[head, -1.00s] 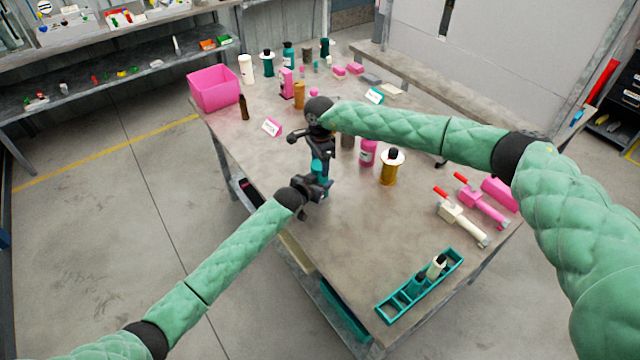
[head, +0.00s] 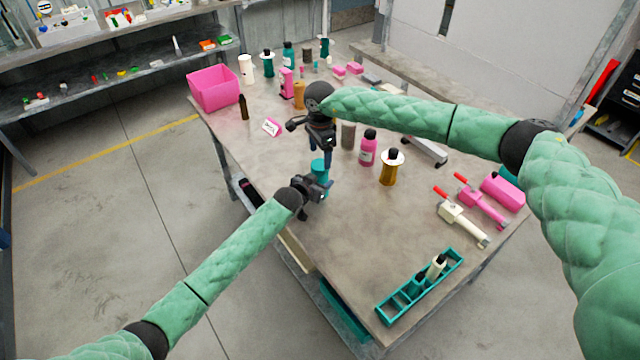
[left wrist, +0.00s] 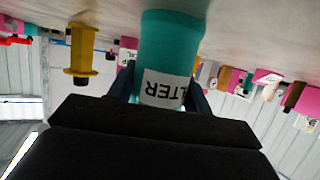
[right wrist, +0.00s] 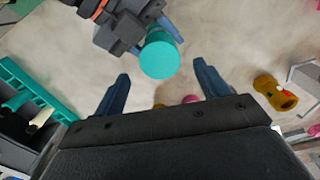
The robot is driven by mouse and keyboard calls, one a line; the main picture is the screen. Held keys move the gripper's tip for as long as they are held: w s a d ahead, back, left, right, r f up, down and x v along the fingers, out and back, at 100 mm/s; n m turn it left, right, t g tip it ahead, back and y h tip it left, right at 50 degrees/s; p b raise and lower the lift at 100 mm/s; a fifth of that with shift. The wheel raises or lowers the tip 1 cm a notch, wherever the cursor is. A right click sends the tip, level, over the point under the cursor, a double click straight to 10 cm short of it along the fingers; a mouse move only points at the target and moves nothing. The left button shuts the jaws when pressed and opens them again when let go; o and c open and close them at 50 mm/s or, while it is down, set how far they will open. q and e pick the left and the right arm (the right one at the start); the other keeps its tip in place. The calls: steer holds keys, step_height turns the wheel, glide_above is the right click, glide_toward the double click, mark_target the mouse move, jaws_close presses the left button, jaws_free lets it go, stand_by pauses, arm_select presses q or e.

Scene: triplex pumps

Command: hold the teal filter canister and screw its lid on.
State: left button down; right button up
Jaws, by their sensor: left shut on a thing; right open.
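The teal filter canister (head: 319,167) stands upright near the table's left edge. My left gripper (head: 321,187) is shut around its side. In the left wrist view the canister (left wrist: 172,45) appears upside down, with part of its white label between the fingers. In the right wrist view its top shows as a flat round teal face (right wrist: 160,60); I cannot tell whether this is a separate lid. My right gripper (head: 327,160) is open above the canister, its fingers pointing down. In the right wrist view the fingers (right wrist: 161,72) are spread apart with nothing between them.
A grey cylinder (head: 348,135), a pink bottle (head: 367,148) and an ochre flanged container (head: 391,170) stand right of the grippers. A teal tray (head: 390,311) and clamp-like tools (head: 462,224) lie nearer. A pink bin (head: 213,90) stands at the back left. The front-middle table is clear.

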mark_target(320, 164)
steer(key=shift+c, duration=0.4)
steer(key=shift+r, duration=0.4)
steer(key=shift+r+n, duration=0.9)
steer(key=shift+r, duration=0.45)
steer(key=shift+f, duration=0.1)
steer(key=shift+f, duration=3.9)
steer(key=c, duration=1)
steer(key=o, duration=1.2)
